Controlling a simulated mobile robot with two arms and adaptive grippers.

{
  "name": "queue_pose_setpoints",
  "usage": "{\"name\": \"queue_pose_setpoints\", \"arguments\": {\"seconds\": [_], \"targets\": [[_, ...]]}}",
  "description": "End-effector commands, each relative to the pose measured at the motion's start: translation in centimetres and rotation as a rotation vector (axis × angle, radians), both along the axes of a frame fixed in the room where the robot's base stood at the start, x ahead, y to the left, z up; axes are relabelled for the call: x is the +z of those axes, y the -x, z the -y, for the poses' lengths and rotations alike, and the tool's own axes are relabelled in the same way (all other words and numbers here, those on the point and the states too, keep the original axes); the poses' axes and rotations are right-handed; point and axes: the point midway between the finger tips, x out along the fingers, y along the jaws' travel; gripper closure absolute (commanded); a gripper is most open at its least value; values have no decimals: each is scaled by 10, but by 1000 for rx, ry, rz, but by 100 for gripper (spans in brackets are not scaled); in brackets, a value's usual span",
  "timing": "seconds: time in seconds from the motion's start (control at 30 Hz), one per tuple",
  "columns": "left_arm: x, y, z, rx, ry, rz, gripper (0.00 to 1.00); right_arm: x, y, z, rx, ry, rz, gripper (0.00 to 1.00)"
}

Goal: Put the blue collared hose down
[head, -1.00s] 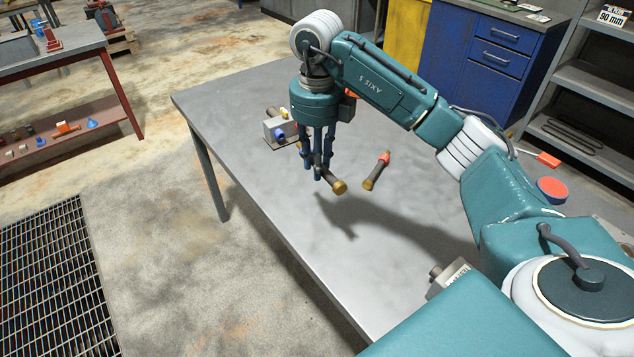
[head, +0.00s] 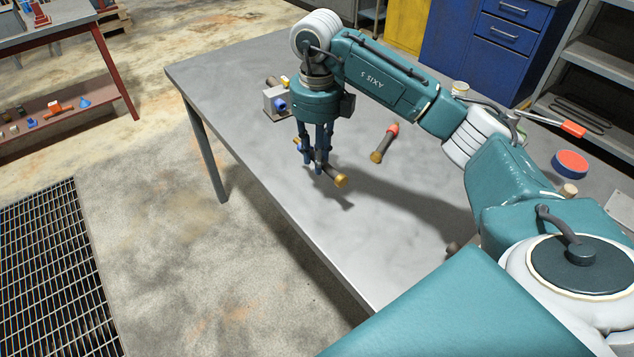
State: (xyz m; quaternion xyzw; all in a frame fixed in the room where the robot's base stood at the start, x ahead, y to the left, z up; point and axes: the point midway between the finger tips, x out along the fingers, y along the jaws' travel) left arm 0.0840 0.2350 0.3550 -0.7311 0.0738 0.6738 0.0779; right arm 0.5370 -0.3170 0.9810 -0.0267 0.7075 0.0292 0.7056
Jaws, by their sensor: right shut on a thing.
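My right gripper (head: 313,168) points down over the grey table (head: 235,135), shut on the blue collared hose. The hose is a short dark piece with a brass end (head: 340,180) sticking out to the right of the fingers. Its blue part (head: 298,145) shows at the left of the fingers; the fingers hide its middle. The hose is low over the table, with its shadow just below; I cannot tell if it touches. My left gripper is not in view.
A hose with a red collar and brass end (head: 384,143) lies right of the gripper. A grey block with a blue port (head: 275,102) stands behind it. A red-topped round thing (head: 571,164) is at the right. The table's front middle is clear.

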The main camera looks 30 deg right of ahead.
Motion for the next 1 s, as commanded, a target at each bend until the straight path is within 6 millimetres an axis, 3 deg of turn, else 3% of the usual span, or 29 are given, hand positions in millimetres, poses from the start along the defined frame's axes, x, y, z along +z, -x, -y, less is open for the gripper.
{"name": "queue_pose_setpoints", "arguments": {"seconds": [0.13,0.43,0.6,1.0], "targets": [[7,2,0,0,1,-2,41,-28,1,0,-2,1,-1,100],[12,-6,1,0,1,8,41,-54,0,0,-1,0,0,100],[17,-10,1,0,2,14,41,-80,1,0,-2,0,-1,100],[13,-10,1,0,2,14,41,-89,0,1,-1,1,2,100]]}}
